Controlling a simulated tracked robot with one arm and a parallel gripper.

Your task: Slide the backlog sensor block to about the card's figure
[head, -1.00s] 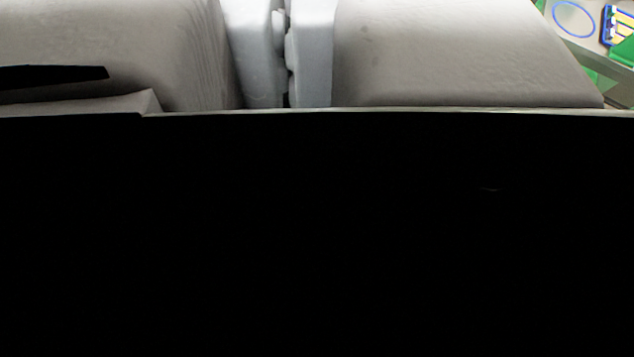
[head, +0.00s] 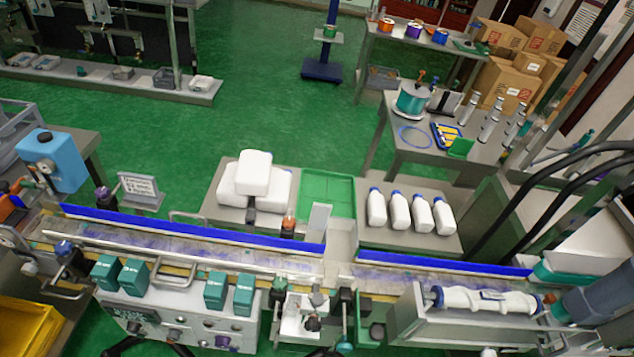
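A card with dark lines of writing (head: 140,188) stands in a grey holder behind the left half of the conveyor. Its words and figure are too small to read. The conveyor has a blue rail (head: 200,228) along its far side and a brownish rail (head: 180,269) along its near side. I cannot say for certain which part is the sensor block. A small dark block with an orange top (head: 288,226) stands at the far rail, and dark fittings (head: 345,297) stand at the near side. No scale is readable. My gripper is not in view.
Teal boxes (head: 216,290) stand at the conveyor's near side above a control panel (head: 185,318). White rounded packs (head: 254,172) and white bottles (head: 421,212) stand behind it. Green floor (head: 260,80) is open beyond.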

